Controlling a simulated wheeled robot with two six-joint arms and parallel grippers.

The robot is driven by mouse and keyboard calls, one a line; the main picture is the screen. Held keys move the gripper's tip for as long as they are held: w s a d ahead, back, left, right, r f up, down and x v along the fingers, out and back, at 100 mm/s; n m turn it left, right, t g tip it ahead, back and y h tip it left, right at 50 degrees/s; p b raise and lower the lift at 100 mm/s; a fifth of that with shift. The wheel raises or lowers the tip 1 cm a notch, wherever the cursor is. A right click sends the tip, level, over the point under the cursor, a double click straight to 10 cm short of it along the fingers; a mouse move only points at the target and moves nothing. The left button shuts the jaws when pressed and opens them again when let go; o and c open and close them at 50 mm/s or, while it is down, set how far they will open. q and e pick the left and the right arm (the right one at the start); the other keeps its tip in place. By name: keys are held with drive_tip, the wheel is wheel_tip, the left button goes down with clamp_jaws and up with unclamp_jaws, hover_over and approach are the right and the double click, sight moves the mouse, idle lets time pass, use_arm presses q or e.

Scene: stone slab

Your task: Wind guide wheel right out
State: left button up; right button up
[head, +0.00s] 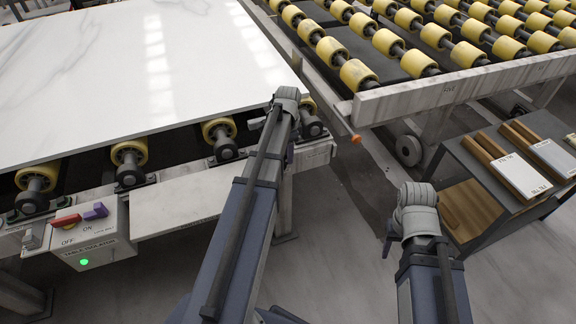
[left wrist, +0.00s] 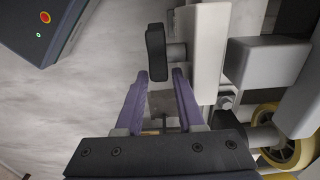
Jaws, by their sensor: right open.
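The guide wheel cannot be told for certain. In the left wrist view a dark rounded block (left wrist: 155,52) sits on a short grey shaft joined to a pale metal bracket (left wrist: 200,50). My left gripper (left wrist: 158,74) has its two purple fingers apart, with nothing gripped between them. The block lies just ahead of the fingertips; I cannot tell whether they touch. In the head view my left wrist (head: 287,98) is over the slab table's near right corner and hides most of its gripper. My right gripper (head: 389,238) is open above the floor, its fingers mostly hidden.
A white marble slab (head: 130,75) lies on yellow-wheeled rollers (head: 128,153). A control box (head: 80,238) with a red and a purple switch and a green light is at lower left. A second roller table (head: 450,92) and a shelf stand (head: 470,165) are at right. Floor lies between.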

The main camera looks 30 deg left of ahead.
use_arm(q)
wheel_tip(320, 180, down, 4)
drive_tip(key=shift+r+b, duration=0.25)
drive_tip(key=shift+b, duration=1)
clamp_jaws()
